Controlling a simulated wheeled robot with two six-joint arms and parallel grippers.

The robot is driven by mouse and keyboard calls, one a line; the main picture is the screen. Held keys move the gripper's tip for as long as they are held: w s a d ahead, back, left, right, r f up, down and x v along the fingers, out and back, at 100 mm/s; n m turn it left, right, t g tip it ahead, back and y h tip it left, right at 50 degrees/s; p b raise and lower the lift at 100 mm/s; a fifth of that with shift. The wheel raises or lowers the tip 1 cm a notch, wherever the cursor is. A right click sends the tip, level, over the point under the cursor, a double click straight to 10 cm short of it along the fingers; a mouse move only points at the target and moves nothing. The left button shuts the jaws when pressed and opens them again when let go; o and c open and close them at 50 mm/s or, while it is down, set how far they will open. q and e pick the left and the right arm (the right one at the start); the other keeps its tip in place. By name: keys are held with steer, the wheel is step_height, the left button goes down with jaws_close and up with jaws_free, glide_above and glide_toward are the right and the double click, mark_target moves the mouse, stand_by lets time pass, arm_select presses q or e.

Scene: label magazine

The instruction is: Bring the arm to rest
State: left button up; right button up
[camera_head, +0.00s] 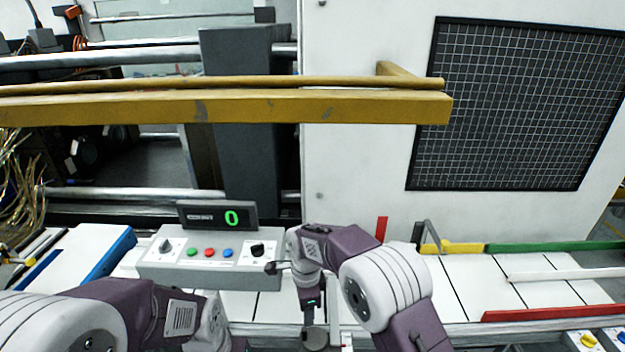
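My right arm (385,285) reaches in from the lower right, bends at the wrist and points down in front of the control box. My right gripper (315,332) is at the bottom edge, low over the white surface. Its fingers are too small and partly hidden to tell whether they are open, and I see nothing clearly held. My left arm (130,310) comes in from the lower left, and its gripper lies below the picture.
A grey control box (165,262) with buttons and a display (217,215) reading 0 stands behind my arms. A yellow bar (230,107) crosses above. White panels (465,285) with green (550,246) and red strips (550,312) lie at right. A blue-edged white block (85,255) is at left.

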steer(key=s+d+r+m+t, duration=0.15)
steer(key=d+r, duration=0.55)
steer(key=d, duration=0.7)
steer(key=s+d+f+n, duration=0.2)
steer(key=s+d+n, duration=0.1)
steer(key=s+n, duration=0.4)
steer(key=s+d+f+n, duration=0.3)
steer(key=s+n, duration=0.5)
steer(key=n, duration=0.1)
steer(key=shift+s+d+n, duration=0.2)
steer(key=shift+n, duration=0.15)
stand_by(0.7)
